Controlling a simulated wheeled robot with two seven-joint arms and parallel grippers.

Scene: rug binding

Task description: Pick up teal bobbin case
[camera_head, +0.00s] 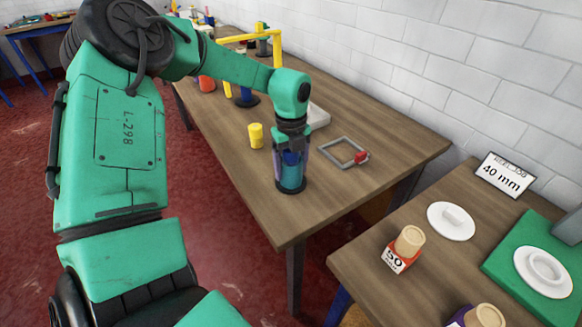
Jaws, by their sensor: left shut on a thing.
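My left arm reaches in from the left over the far wooden table. My left gripper (291,170) points down near that table's right-hand end. It is shut on the teal bobbin case (290,186), a small dark teal cylinder that stands upright between the fingers. The fingers hide part of its sides, and I cannot tell whether its base touches the table. My right gripper is not in view.
A yellow cylinder (256,135) stands left of the gripper. A grey square frame with a red block (343,152) lies to its right.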

